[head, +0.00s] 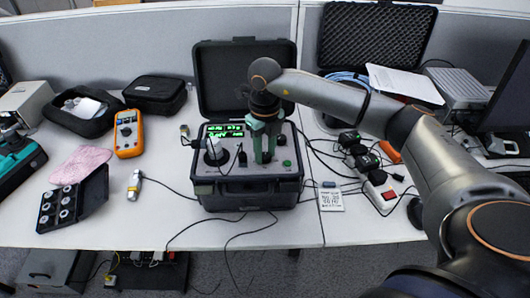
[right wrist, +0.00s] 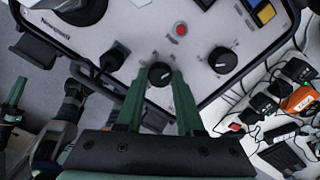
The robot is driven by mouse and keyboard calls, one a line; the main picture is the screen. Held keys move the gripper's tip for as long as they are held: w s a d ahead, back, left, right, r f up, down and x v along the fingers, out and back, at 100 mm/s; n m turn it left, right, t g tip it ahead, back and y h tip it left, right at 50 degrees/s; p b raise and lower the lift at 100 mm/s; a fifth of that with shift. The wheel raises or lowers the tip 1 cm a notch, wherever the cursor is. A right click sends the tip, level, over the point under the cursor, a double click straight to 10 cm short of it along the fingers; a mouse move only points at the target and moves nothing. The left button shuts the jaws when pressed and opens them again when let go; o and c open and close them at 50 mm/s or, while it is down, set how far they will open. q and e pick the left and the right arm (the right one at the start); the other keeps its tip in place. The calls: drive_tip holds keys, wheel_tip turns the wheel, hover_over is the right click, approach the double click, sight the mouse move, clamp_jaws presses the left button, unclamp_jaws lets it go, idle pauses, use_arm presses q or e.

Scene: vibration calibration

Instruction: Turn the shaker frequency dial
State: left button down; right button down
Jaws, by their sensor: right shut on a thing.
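The shaker unit (head: 246,188) is an open black case with a light grey panel, standing on the desk. My right gripper (head: 264,158) reaches down over the panel from above. In the right wrist view its green fingers (right wrist: 160,80) are closed on both sides of a small black dial (right wrist: 159,73) with a white mark. A second black dial (right wrist: 221,60) with printed marks sits to its right, and a red button (right wrist: 181,30) above. The display (head: 225,131) shows green characters. In the head view the fingers hide the gripped dial. My left gripper is not clearly seen.
The case's raised lid (head: 222,75) stands behind my right gripper. Cables run across the desk around the case. An orange multimeter (head: 128,133) and a black tray of round parts (head: 72,200) lie to the left. A power strip (head: 381,190) lies to the right.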

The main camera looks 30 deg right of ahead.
sight(265, 155)
drive_tip(key=shift+n+b, duration=0.35)
drive_tip(key=shift+n, duration=0.95)
drive_tip(key=shift+r, duration=0.1)
drive_tip(key=c, duration=0.5)
unclamp_jaws()
wheel_tip(265, 155, up, 12)
drive_tip(key=shift+r+b, duration=0.25)
drive_tip(key=shift+b, duration=0.05)
drive_tip(key=shift+f, duration=0.1)
